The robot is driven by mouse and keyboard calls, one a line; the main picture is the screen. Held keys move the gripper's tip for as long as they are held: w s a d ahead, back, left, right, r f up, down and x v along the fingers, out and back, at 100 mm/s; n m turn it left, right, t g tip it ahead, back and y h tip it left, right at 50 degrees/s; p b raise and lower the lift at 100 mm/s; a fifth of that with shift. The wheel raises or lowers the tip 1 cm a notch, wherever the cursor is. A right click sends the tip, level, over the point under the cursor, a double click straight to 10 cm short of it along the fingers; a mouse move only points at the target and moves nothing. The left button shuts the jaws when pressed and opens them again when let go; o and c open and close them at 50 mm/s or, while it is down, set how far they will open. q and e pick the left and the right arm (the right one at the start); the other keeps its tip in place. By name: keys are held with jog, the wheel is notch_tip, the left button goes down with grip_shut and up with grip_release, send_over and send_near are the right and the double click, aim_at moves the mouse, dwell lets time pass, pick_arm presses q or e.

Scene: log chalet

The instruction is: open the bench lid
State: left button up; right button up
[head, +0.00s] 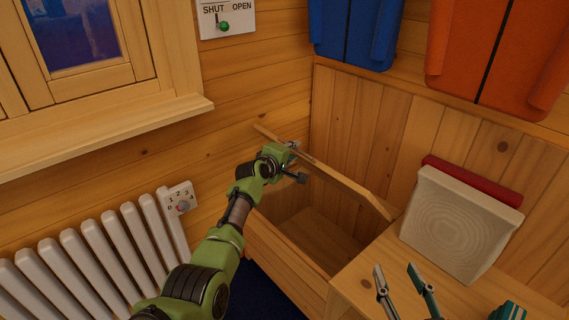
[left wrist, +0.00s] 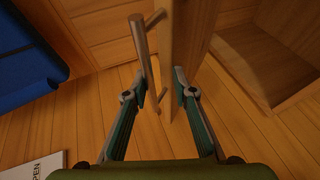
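The wooden bench lid (head: 345,182) is raised and seen nearly edge-on in the head view, with the hollow inside of the bench (head: 318,235) showing below it. My left gripper (head: 297,162) is at the lid's upper edge. In the left wrist view, the lid (left wrist: 186,45) and its bar handle (left wrist: 146,60) extend up from between the parted fingers of my left gripper (left wrist: 160,85). The fingers are open; I cannot tell whether either touches the lid or handle. My right gripper (head: 402,282) is open and empty above the fixed bench top, at the bottom of the head view.
A cream cushion-like block (head: 460,222) and a red item (head: 475,180) stand on the bench top (head: 365,272) at right. A white radiator (head: 95,255) is at left under the window sill (head: 110,130).

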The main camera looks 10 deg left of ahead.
pick_arm(q)
jog(key=shift+s+a+f+b, duration=0.15)
jog(key=shift+s+a+f, duration=0.3)
jog(key=shift+s+f, duration=0.25)
jog(key=shift+s+a+f+b, duration=0.15)
jog(key=shift+s+a+f, duration=0.3)
jog(key=shift+f, duration=0.35)
jog(key=s+r+p, duration=1.1)
jog(key=r+p, duration=0.1)
jog(key=p, duration=0.9)
jog(key=shift+a+r, duration=0.2)
jog(key=shift+r, duration=0.05)
dwell(0.3)
jog(key=shift+p, duration=0.35)
